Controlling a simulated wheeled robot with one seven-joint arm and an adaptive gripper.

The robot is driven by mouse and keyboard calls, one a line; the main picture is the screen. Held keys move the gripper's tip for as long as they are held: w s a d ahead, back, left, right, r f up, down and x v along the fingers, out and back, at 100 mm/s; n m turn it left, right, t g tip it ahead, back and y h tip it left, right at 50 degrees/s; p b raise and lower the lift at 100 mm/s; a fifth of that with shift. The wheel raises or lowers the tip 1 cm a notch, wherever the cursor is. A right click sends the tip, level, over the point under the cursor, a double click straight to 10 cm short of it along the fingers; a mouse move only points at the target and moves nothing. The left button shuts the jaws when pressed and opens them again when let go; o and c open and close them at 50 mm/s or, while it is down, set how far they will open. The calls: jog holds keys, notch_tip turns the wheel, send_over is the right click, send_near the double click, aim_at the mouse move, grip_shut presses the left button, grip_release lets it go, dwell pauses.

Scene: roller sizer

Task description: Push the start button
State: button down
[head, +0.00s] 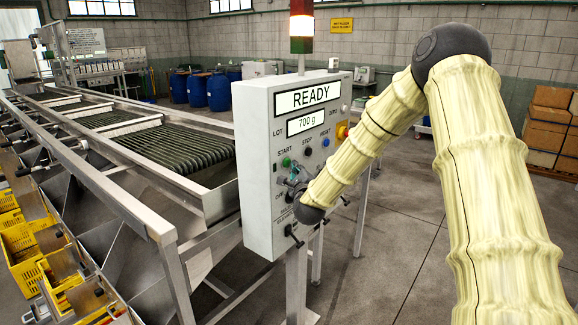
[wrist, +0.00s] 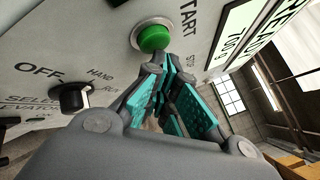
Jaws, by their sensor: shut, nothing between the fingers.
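In the head view my gripper (head: 296,178) is small in front of the panel, just below the button, and partly hides the selector area.
The control box (head: 258,205) reads READY and 700 g. A black OFF/HAND selector knob (wrist: 72,98) is close to my gripper. Stop (head: 308,152) and reset (head: 326,142) buttons lie to the right. The roller machine (head: 165,150) stands left; open floor lies right.

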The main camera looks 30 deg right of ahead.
jog(key=shift+w+a+b, duration=0.2)
jog(key=shift+w+b, duration=0.15)
jog(key=shift+w, duration=0.15)
dwell(1.1)
jog(key=shift+s, duration=0.2)
jog(key=shift+s+d, duration=0.35)
jog(key=shift+s, duration=0.3)
jog(key=shift+s, duration=0.1)
jog(key=shift+s+d+b, duration=0.15)
jog(key=shift+s+d, duration=0.2)
jog(key=shift+s, duration=0.4)
jog(key=shift+s+d+b, duration=0.15)
jog(key=shift+s+d, duration=0.15)
jog(key=shift+s, duration=0.45)
jog(key=shift+s+d+b, duration=0.15)
jog(key=shift+s+d, duration=0.2)
jog(key=shift+s, duration=0.4)
jog(key=shift+a, duration=0.1)
